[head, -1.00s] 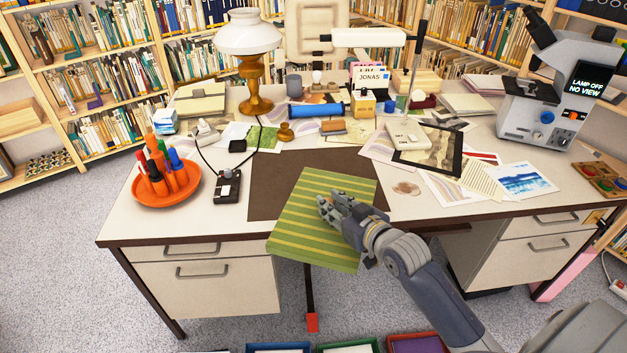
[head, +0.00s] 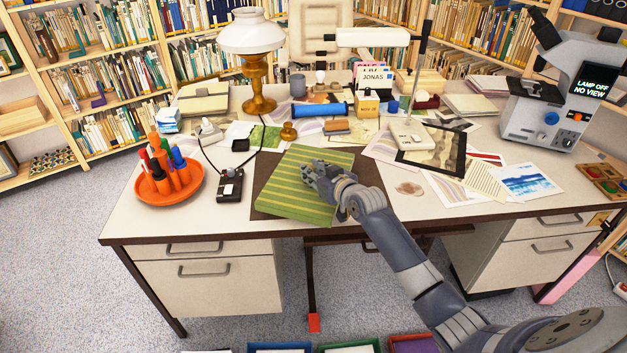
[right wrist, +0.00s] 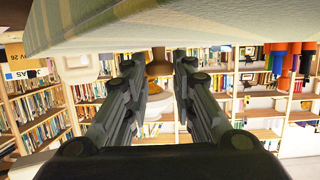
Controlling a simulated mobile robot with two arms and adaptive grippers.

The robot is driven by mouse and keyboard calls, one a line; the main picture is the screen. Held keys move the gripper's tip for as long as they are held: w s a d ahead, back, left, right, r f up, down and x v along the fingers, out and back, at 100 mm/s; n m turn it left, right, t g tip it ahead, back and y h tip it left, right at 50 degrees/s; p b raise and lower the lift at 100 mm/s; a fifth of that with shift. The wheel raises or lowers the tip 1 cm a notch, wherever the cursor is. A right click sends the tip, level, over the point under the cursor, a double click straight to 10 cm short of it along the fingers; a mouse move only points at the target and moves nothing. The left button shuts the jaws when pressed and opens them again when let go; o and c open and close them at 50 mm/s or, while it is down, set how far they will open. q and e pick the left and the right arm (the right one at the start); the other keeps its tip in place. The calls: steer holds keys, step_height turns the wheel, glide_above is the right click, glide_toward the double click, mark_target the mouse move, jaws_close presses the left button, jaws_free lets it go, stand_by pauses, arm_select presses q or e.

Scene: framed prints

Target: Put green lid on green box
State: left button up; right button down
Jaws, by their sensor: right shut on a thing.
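A flat, thick green lid with yellowish stripes (head: 300,200) is over the brown desk mat, its near edge close to the desk's front edge. My right gripper (head: 312,174) is shut on the lid at its right side; I cannot tell whether the lid touches the mat. In the right wrist view, the striped lid (right wrist: 150,22) fills the top, above the two fingers (right wrist: 160,72). A green box (head: 350,347) shows only its rim at the bottom edge of the head view, on the floor in front of the desk. My left gripper is out of view.
Beside the green box are a blue box (head: 280,348) and a red box (head: 413,344) with purple inside. An orange pen dish (head: 170,190), a black switch box (head: 230,187) and a lamp (head: 258,60) stand left of the lid. Prints and a dark frame (head: 432,163) lie right.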

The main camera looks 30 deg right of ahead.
steer(key=shift+f, duration=1.45)
steer(key=shift+f, duration=0.1)
steer(key=c, duration=1.8)
jaws_free()
steer(key=shift+s+f, duration=0.1)
steer(key=o, duration=0.5)
steer(key=shift+c, duration=0.2)
